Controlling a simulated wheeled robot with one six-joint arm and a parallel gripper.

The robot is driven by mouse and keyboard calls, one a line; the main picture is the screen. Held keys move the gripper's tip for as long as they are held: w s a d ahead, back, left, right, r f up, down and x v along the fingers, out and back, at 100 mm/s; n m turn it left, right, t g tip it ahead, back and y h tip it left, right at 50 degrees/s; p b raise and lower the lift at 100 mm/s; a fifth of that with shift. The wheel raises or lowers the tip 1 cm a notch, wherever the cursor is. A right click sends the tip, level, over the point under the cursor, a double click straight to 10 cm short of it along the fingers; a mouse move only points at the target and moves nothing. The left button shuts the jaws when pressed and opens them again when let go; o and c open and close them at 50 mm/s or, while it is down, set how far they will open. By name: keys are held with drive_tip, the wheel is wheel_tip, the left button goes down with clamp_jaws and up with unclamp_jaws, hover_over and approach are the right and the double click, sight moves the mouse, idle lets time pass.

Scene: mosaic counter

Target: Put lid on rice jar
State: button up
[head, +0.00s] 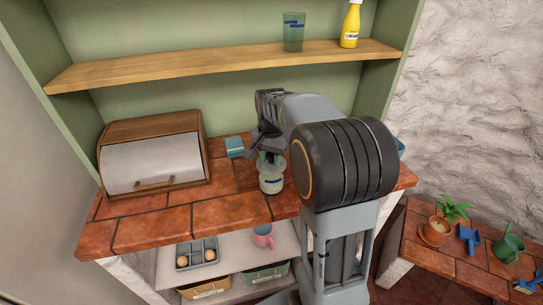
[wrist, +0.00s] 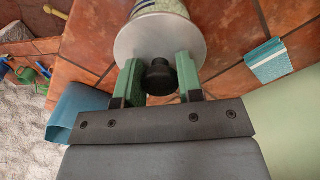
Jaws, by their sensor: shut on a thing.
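The rice jar (head: 271,183) stands upright on the tiled counter, below my gripper (head: 268,157). In the wrist view the lid (wrist: 130,42) is a pale grey disc with a black knob (wrist: 160,78). My gripper (wrist: 159,80) is shut on that knob, one green-padded finger on each side. The patterned side of the jar (wrist: 162,6) shows just beyond the lid's edge, so the lid is over the jar's mouth. I cannot tell whether it rests on the rim. My arm hides part of the counter in the head view.
A wooden bread box (head: 152,160) stands at the left. A teal item (head: 234,147) lies behind the jar, also visible in the wrist view (wrist: 268,60). A blue object (head: 400,147) is at the right. The shelf above holds a glass (head: 293,32) and yellow bottle (head: 350,25). Front-left tiles are clear.

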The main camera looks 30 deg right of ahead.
drive_tip(key=o, duration=1.5)
drive_tip(key=shift+r, duration=0.1)
drive_tip(key=shift+r+p, duration=3)
drive_tip(key=shift+r, duration=0.45)
